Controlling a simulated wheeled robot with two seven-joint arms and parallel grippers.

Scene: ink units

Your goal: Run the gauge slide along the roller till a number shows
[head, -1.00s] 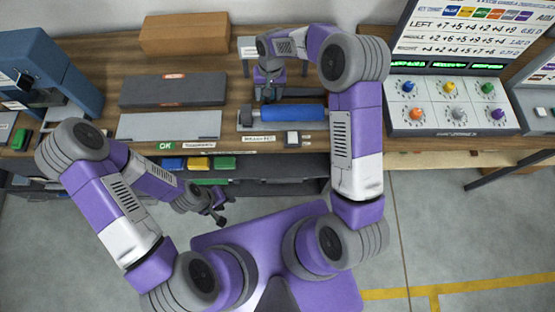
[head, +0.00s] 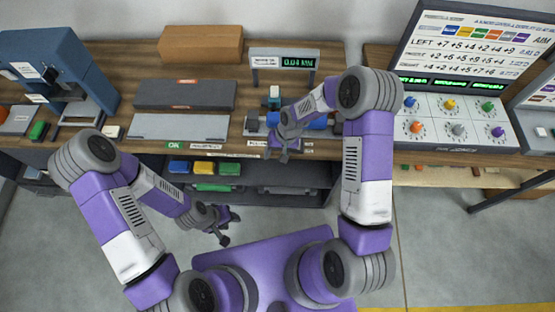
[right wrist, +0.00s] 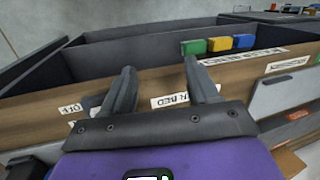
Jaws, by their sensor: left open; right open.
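The blue roller (head: 316,123) lies on its bed on the bench in the head view, partly hidden by my right arm. My right gripper (head: 280,154) is open and empty at the bench's front edge, in front of the roller and apart from the slide. Its spread fingers also show in the right wrist view (right wrist: 160,68). My left gripper (head: 232,220) is open and empty, low in front of the bench.
A grey flat plate (head: 180,127) and a dark block (head: 185,94) lie left of the roller. A cardboard box (head: 201,44) stands behind them. A blue press (head: 62,70) is at far left, a knob panel (head: 455,122) at right. Coloured blocks sit on the shelf below.

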